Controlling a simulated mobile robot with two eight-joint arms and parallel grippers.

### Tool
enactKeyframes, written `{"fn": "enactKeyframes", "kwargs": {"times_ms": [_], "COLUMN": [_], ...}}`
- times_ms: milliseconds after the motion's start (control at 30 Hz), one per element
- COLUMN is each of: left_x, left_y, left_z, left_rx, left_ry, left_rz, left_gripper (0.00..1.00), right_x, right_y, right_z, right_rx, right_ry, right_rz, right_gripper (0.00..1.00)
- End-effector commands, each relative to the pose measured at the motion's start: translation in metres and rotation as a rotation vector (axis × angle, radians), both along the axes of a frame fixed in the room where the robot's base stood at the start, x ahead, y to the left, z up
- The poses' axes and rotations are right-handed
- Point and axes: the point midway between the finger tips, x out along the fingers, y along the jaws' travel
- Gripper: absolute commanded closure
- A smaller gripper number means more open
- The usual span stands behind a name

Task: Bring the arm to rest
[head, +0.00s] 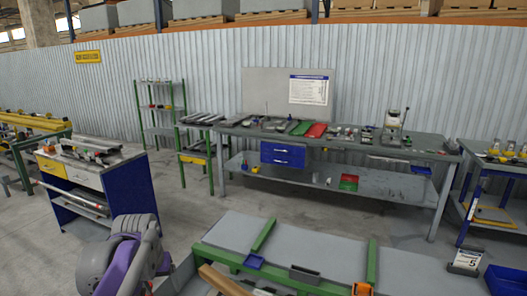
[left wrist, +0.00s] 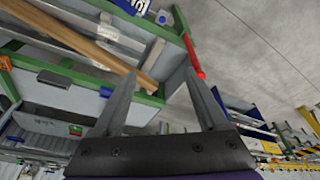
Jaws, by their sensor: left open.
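My left arm (head: 125,258) comes in at the bottom left of the head view, grey and purple, beside the left end of the runout table (head: 320,252). In the left wrist view my left gripper (left wrist: 160,73) is open. Its two grey fingers stand apart, with nothing held between them. Behind the fingers lie the table's green and grey frame and a wooden bar (left wrist: 75,38). A red part (left wrist: 197,64) shows near the tip of the right-hand finger; I cannot tell whether they touch. My right gripper is in neither view.
The wooden bar also shows in the head view (head: 224,281). A blue cabinet (head: 131,193) stands left, and a long workbench (head: 400,192) with tools at the back. Bare floor lies between.

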Motion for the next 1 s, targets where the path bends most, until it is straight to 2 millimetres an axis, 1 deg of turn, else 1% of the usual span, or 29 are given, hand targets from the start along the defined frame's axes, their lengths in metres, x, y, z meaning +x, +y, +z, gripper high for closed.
{"fn": "enactKeyframes", "kwargs": {"times_ms": [33,167,200,267,300,400,500,600,700,1000], "left_x": [-0.023,-0.074,-0.090,-0.114,-0.130,-0.164,-0.189,-0.204,-0.210,-0.211], "left_y": [-0.011,-0.033,-0.039,-0.047,-0.052,-0.062,-0.069,-0.072,-0.073,-0.074], "left_z": [-0.006,-0.026,-0.035,-0.049,-0.059,-0.085,-0.107,-0.121,-0.128,-0.129], "left_rx": [0.004,0.013,0.016,0.020,0.021,0.026,0.029,0.030,0.030,0.031], "left_ry": [-0.022,-0.080,-0.098,-0.125,-0.142,-0.181,-0.212,-0.232,-0.241,-0.243], "left_rz": [-0.021,-0.064,-0.078,-0.098,-0.110,-0.139,-0.161,-0.174,-0.181,-0.182], "left_gripper": [0.24,0.24,0.24,0.24,0.24,0.24,0.24,0.24,0.24,0.24], "right_x": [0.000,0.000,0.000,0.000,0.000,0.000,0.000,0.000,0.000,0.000], "right_y": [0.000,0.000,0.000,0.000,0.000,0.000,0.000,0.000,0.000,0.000], "right_z": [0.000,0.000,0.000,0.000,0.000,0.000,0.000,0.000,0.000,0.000], "right_rx": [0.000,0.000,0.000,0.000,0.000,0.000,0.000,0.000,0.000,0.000], "right_ry": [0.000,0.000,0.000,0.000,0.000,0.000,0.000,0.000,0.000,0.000], "right_rz": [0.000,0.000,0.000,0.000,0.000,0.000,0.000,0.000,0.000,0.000], "right_gripper": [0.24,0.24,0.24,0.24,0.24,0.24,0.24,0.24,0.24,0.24]}}
